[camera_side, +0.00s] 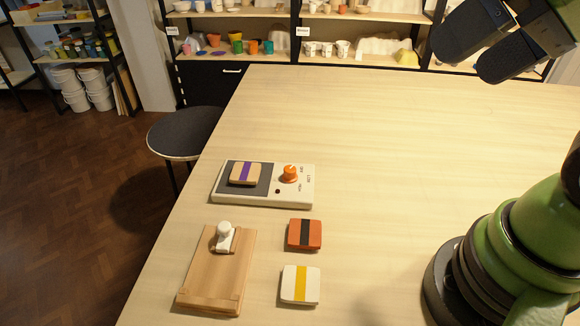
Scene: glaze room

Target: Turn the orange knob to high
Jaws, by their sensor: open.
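The orange knob (290,173) stands on the right part of a white control box (240,201) on the table. Small dark labels are printed beside the knob, too small to read, so its setting cannot be told. A small dark dot sits on the panel just below the knob. My gripper (471,54) is high at the upper right of the view, open and empty, far from the knob and above the table.
A wooden tile with a purple stripe (245,173) lies on the box's dark pad (225,187). In front are a wooden board (210,280) with a white-knobbed piece (225,236), an orange tile (296,234) and a white tile (300,285). The table's (400,150) middle is clear.

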